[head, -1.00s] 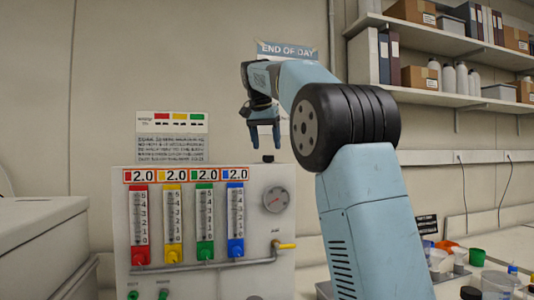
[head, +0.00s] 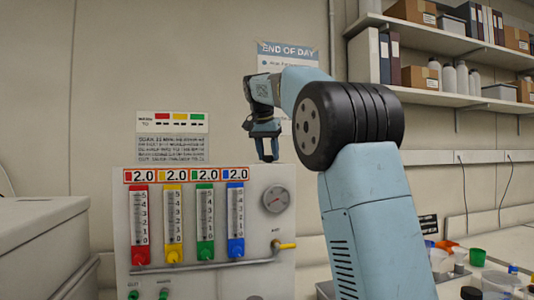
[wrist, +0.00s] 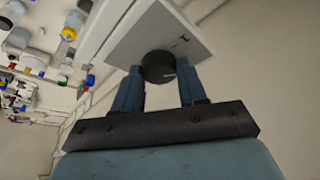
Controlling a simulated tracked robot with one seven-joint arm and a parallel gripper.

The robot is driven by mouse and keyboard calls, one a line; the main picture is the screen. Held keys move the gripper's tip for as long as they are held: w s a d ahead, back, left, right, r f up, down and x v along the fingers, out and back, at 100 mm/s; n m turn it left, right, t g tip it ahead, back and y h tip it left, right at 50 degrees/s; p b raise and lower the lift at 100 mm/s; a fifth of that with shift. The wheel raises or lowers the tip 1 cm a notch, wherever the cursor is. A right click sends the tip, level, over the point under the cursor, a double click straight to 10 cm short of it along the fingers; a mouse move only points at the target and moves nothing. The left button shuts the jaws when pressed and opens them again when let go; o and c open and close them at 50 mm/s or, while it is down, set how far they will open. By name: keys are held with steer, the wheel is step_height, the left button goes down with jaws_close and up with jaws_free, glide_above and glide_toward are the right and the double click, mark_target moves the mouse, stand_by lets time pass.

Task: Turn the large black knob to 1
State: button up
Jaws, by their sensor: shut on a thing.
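The large black knob (wrist: 158,67) is round and stands on the white top of the control box (wrist: 150,30) in the wrist view. My gripper (wrist: 160,76) has one blue finger on each side of the knob and is shut on it. A thin light line shows on the knob's right side, and a small dark mark (wrist: 183,38) is on the white top beyond it.
The box front carries red, yellow, green and blue flow meters (head: 188,220), all reading 2.0, a round gauge (head: 276,199) and a yellow-handled valve (head: 287,246). A sign (head: 172,137) stands behind the box. A cluttered bench (head: 480,275) is at right.

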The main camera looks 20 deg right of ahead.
steer(key=shift+a, duration=0.1)
steer(key=c, duration=0.4)
steer(key=shift+c, duration=0.2)
steer(key=shift+n, duration=0.4)
steer(key=shift+d+n+t+y, duration=0.2)
steer(key=shift+n+t+y, duration=0.3)
steer(key=shift+n, duration=0.7)
steer(key=shift+d+n+y, duration=0.1)
steer(key=shift+n+y, duration=0.7)
steer(key=shift+n, duration=1.1)
steer(key=o, duration=1)
steer(key=shift+o, duration=0.2)
steer(key=shift+s+r, duration=0.1)
